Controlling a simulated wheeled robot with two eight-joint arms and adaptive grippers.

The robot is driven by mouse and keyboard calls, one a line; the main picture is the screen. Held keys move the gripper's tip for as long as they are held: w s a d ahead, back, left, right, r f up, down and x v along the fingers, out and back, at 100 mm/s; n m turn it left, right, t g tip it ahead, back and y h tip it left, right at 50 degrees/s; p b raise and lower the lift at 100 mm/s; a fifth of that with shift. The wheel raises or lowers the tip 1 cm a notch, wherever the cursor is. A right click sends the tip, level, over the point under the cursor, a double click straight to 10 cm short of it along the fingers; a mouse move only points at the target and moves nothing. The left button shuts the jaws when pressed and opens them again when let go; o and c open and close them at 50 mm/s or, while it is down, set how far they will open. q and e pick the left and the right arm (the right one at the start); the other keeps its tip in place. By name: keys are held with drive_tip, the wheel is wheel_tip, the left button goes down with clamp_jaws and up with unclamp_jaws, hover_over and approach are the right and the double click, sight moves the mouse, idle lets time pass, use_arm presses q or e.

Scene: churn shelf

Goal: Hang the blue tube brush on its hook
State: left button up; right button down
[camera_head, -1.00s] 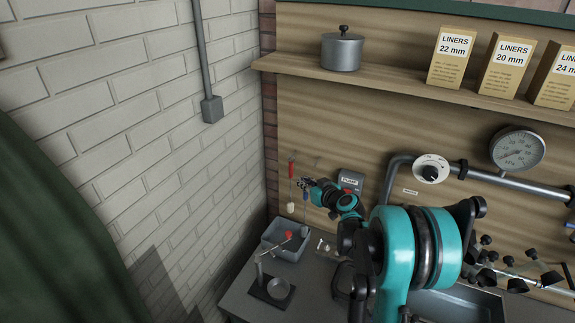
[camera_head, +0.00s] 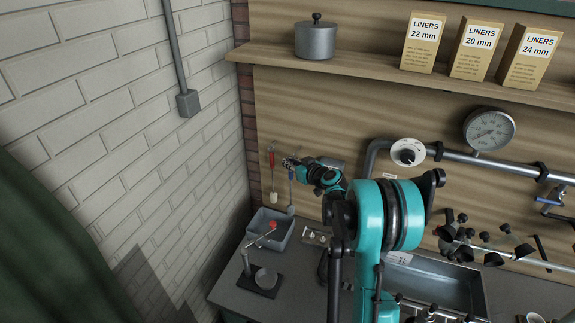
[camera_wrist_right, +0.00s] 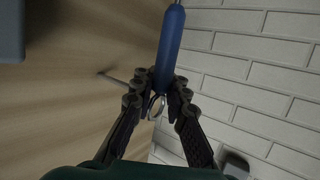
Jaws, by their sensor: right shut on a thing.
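The blue tube brush (camera_head: 291,177) hangs upright, handle up and grey bristles down, at the back board beside the brick corner. My right gripper (camera_head: 289,162) is shut on its top end. In the right wrist view the blue handle (camera_wrist_right: 171,42) runs upward from between the fingers of the gripper (camera_wrist_right: 158,88), and a metal ring (camera_wrist_right: 153,106) shows between them. A thin metal hook (camera_wrist_right: 112,78) sticks out of the wooden board towards the fingers. Its tip is hidden by a finger, so I cannot tell whether the ring is around it. My left gripper is out of view.
A red brush (camera_head: 272,162) with pale bristles hangs just left of the gripper. Below are a grey bin (camera_head: 265,222) and a small stand with a cup (camera_head: 262,280). A shelf (camera_head: 350,70) runs above; pipes and a gauge (camera_head: 489,129) are to the right.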

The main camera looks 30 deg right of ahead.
drive_tip(key=w+d, duration=0.1)
drive_tip(key=w+d+f, duration=0.1)
drive_tip(key=d, duration=0.1)
drive_tip(key=w+d+b, duration=0.1)
drive_tip(key=shift+w+d+f, duration=0.15)
drive_tip(key=shift+w+f, duration=0.1)
drive_tip(key=shift+w, duration=0.1)
idle(0.5)
drive_tip(key=shift+s, duration=0.1)
idle(0.3)
drive_tip(key=c, duration=1.4)
unclamp_jaws()
drive_tip(key=shift+c, duration=0.2)
drive_tip(key=shift+s, duration=0.1)
